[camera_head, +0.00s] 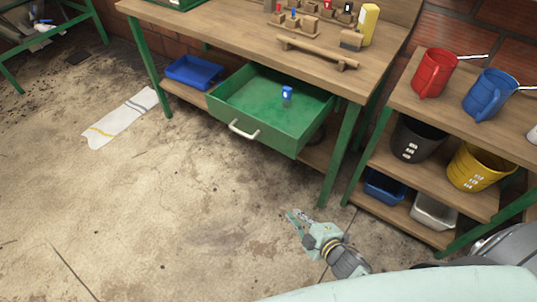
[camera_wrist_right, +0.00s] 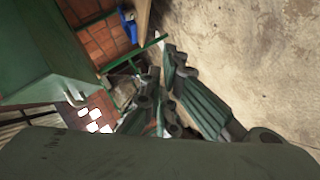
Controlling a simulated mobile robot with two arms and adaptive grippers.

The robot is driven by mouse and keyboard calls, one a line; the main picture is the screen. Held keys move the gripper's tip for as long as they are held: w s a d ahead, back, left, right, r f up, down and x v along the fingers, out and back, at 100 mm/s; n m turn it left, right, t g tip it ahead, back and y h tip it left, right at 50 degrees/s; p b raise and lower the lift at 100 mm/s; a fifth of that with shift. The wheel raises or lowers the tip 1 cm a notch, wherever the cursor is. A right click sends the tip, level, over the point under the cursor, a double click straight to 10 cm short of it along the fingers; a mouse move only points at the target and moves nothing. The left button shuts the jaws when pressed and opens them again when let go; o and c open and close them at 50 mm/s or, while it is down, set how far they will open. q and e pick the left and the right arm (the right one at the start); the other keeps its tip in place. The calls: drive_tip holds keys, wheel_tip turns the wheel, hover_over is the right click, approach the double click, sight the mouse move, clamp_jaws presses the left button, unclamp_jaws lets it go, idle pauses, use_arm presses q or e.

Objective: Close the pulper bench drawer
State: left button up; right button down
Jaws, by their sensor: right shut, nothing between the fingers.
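The pulper bench drawer (camera_head: 247,125) is green and pulled well out from under the wooden bench top (camera_head: 260,45). A pale bar handle (camera_head: 243,130) is on its front. A small bottle with a blue cap (camera_head: 287,95) stands inside the drawer. My right gripper (camera_head: 294,215) is in front of the drawer and nearer to me, to the right of the handle and apart from it. Its fingers (camera_wrist_right: 172,92) are together and hold nothing. In the right wrist view, a green panel (camera_wrist_right: 40,45), perhaps the drawer, is at the left. My left gripper is not in view.
A side shelf (camera_head: 440,100) at the right holds red and blue jugs (camera_head: 433,72), with black and yellow buckets (camera_head: 415,138) below. A blue tray (camera_head: 193,72) is on the bench's lower shelf. A striped cloth (camera_head: 120,118) lies on the floor. The floor before the drawer is clear.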

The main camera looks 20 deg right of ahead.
drive_tip(key=w+a+r+n+t+y+b, duration=0.1)
drive_tip(key=a+r+n+y, duration=0.15)
drive_tip(key=r, duration=0.35)
drive_tip(key=w+a+r+n+t+y, duration=0.1)
drive_tip(key=w+r+n, duration=0.15)
drive_tip(key=r, duration=0.25)
drive_tip(key=w+a+r+n+t+y+b, duration=0.1)
drive_tip(key=r+n, duration=0.2)
drive_tip(key=r, duration=0.3)
drive_tip(key=w+b, duration=0.1)
drive_tip(key=w, duration=1)
drive_tip(key=shift+w+a, duration=0.15)
drive_tip(key=shift+a, duration=0.25)
drive_tip(key=shift+d+r, duration=0.15)
